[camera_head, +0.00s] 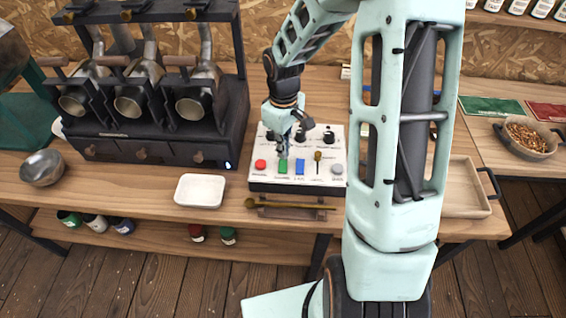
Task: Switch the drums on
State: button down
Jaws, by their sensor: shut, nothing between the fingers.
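A white control panel (318,177) stands on the wooden bench in front of my body. Along its front are a red button (260,164), a green button (283,166), a blue button (299,167), a small brass-tipped lever (317,161) and a grey button (337,168). Black knobs (329,136) sit at its back, partly hidden by my arm. My gripper (282,153) is shut and empty, pointing down just above or at the green button; I cannot tell whether it touches. Three metal drums (131,104) sit in the dark roaster at the left.
A white dish (200,191) and a metal bowl (42,168) stand left of the panel. A long brass-coloured tool (290,205) lies along the bench's front edge. A wooden tray (466,195) and a pan of beans (528,138) are at the right, beyond my arm.

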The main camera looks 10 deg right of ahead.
jog(key=shift+f+b, duration=0.85)
jog(key=shift+f, duration=0.3)
dwell(0.6)
jog(key=shift+r, duration=0.15)
jog(key=shift+r+p, duration=2.85)
jog(key=shift+r, duration=0.6)
